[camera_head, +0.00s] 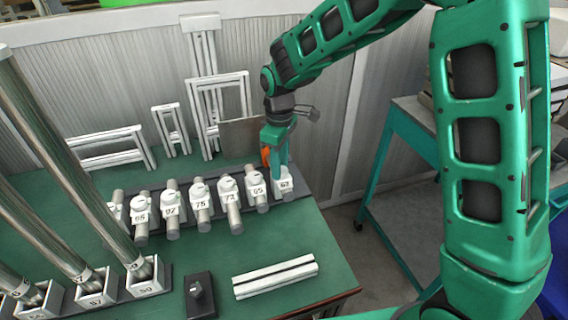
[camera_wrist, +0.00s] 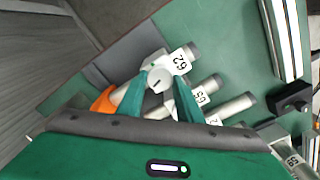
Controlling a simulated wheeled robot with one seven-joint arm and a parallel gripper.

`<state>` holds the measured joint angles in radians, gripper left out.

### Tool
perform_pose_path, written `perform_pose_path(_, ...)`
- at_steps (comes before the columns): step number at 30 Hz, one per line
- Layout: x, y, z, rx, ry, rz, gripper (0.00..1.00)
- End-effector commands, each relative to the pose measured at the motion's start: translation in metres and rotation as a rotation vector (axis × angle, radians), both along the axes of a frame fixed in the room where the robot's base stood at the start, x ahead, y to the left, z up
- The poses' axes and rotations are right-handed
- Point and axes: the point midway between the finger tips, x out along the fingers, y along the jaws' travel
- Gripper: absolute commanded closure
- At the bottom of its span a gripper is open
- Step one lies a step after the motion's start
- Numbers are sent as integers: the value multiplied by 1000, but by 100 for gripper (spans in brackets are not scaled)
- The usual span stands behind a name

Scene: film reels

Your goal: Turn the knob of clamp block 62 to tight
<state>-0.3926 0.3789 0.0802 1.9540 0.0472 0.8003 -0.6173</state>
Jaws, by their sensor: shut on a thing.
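Clamp block 62 (camera_head: 286,185) is the rightmost white block in the row on the green table. In the wrist view its label (camera_wrist: 181,60) reads 62, and its round pale knob (camera_wrist: 157,82) has a short dark mark on top. My gripper (camera_head: 277,167) points down over this block. In the wrist view the teal fingers of my gripper (camera_wrist: 158,88) stand on both sides of the knob and are shut on it. The fingers hide part of the block and of the knob's sides. I cannot tell the knob's setting.
Clamp blocks 65 (camera_head: 256,188), 73 (camera_head: 228,190) and 75 (camera_head: 201,197) stand close to the left, holding grey rods. Tall tubes rise from white sockets at far left. A black switch box (camera_head: 199,295) and white rails (camera_head: 275,277) lie in front. White frames stand behind.

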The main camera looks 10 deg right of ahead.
Motion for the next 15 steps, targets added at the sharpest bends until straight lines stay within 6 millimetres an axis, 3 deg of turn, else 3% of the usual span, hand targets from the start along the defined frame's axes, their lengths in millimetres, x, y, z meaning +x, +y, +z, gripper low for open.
perform_pose_path(1,8,-4,3,0,-17,-58,90)
perform_pose_path(15,9,-6,3,2,-18,-508,90)
